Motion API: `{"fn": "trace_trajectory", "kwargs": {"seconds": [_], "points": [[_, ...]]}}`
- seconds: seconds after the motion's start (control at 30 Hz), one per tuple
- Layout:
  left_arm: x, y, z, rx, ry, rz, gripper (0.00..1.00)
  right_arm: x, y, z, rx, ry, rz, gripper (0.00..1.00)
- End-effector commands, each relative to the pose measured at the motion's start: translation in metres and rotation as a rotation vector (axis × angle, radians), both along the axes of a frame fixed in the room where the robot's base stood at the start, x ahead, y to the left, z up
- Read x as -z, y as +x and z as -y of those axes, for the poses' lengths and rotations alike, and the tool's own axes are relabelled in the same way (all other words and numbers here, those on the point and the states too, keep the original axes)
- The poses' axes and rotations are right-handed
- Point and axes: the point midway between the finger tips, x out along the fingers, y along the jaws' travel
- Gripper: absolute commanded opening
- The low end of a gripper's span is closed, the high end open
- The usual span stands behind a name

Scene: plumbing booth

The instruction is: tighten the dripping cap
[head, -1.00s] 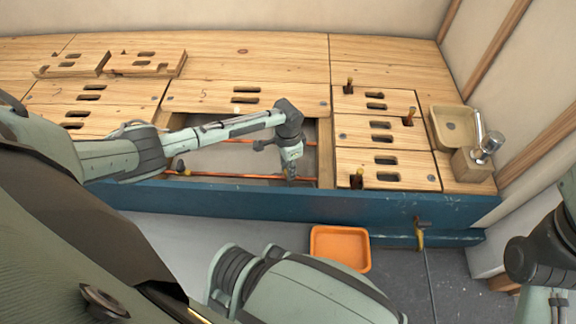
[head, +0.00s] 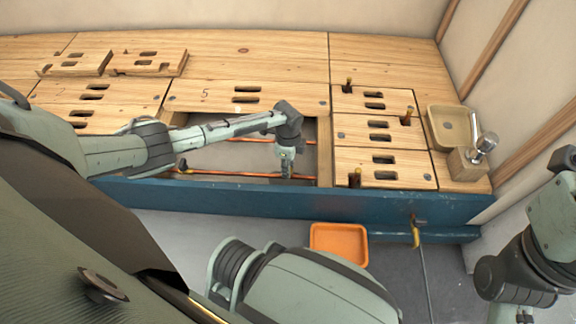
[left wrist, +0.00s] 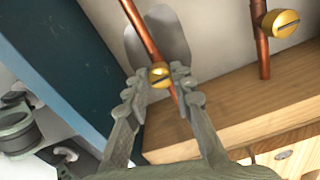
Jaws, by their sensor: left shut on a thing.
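A small slotted brass cap (left wrist: 160,75) sits on a copper pipe (left wrist: 140,28) in the left wrist view. My left gripper (head: 286,175) reaches down into the open bay in the wooden deck. In the left wrist view its two fingers (left wrist: 160,82) are shut on this cap, one on each side. A second brass cap (left wrist: 283,22) on another copper pipe stands apart from the fingers at the upper right. No drip can be made out. My right gripper (head: 525,312) is at the lower right, cut by the frame edge, and its fingers are unclear.
The blue beam (head: 250,202) runs along the front of the bay. A numbered wooden panel (head: 270,97) lies behind it. An orange tray (head: 340,243) is on the floor. A yellow-handled valve (head: 416,235) hangs on the front. A tap and basin (head: 452,128) stand at the right.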

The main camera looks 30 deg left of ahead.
Motion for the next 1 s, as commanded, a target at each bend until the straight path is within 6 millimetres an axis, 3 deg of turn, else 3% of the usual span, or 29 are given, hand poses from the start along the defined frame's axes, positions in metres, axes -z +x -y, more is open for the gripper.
{"fn": "trace_trajectory", "kwargs": {"seconds": [0.57, 0.6, 0.73, 1.0], "points": [[0.0001, -0.0002, 0.0009, 0.035, -0.001, -0.001, 0.00, -0.0020, -0.0016, 0.0008, 0.001, 0.001, 0.004, 0.40], [0.0001, -0.0002, 0.0009, 0.034, -0.001, -0.001, 0.26, -0.0021, -0.0016, 0.0009, 0.001, 0.001, 0.004, 0.40], [0.0002, -0.0002, 0.0008, 0.034, -0.001, -0.001, 0.42, -0.0021, -0.0018, 0.0010, 0.002, 0.000, 0.004, 0.40], [0.0000, -0.0001, 0.0003, 0.033, 0.000, 0.000, 0.44, -0.0008, -0.0009, 0.0005, 0.001, -0.002, 0.000, 0.40]]}}
